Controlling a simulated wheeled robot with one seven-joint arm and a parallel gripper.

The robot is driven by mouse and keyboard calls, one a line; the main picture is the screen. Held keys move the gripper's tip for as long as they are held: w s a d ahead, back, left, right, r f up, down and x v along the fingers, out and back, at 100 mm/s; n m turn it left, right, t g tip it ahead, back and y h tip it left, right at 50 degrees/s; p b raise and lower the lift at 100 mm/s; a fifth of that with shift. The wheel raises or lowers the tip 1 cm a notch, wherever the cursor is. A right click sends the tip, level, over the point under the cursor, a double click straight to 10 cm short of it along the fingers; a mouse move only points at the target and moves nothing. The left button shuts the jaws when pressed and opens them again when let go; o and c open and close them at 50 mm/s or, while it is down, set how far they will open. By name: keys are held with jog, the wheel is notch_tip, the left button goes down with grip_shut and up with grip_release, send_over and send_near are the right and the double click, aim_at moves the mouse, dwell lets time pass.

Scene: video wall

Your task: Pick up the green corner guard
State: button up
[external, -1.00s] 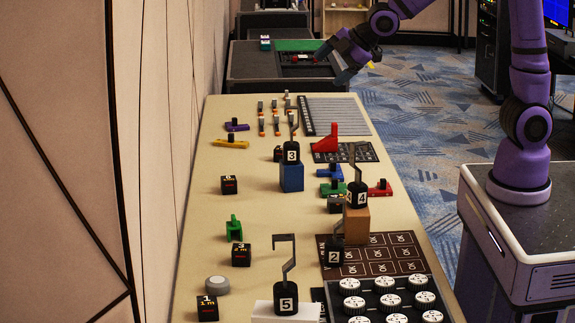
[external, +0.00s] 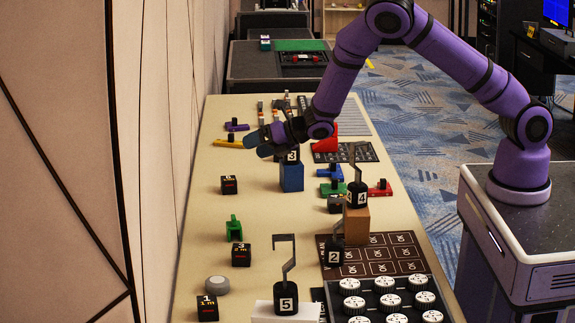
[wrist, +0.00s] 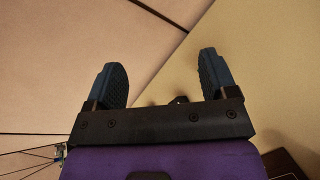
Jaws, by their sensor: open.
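A green bracket-like piece, which looks like the green corner guard (external: 233,228), stands on the left part of the long beige table, beside a black numbered cube. Another low green piece (external: 332,188) lies farther right by the blue one. My gripper (external: 257,144) is over the table, pointing left, well beyond the corner guard and above it. In the wrist view my gripper (wrist: 162,68) has its two fingers wide apart with nothing between them. The corner guard does not show in the wrist view.
Black hooked weights stand near my gripper, one on a blue block (external: 291,178), another on a wooden block (external: 356,226). A black cube (external: 240,254), a grey dome (external: 217,284) and a tray of white knobs (external: 375,300) are nearer. A panelled wall (external: 60,180) borders the left.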

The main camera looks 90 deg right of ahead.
notch_tip(320, 180, down, 9)
jog(key=n+y, duration=0.2)
jog(key=n, duration=0.4)
jog(key=n+y, duration=0.3)
jog(key=n, duration=0.3)
send_near(228, 225)
jog(key=x, duration=0.9)
jog(key=shift+w+r, duration=0.2)
jog(key=shift+w, duration=0.3)
jog(key=shift+t, duration=0.3)
jog(key=c, duration=1)
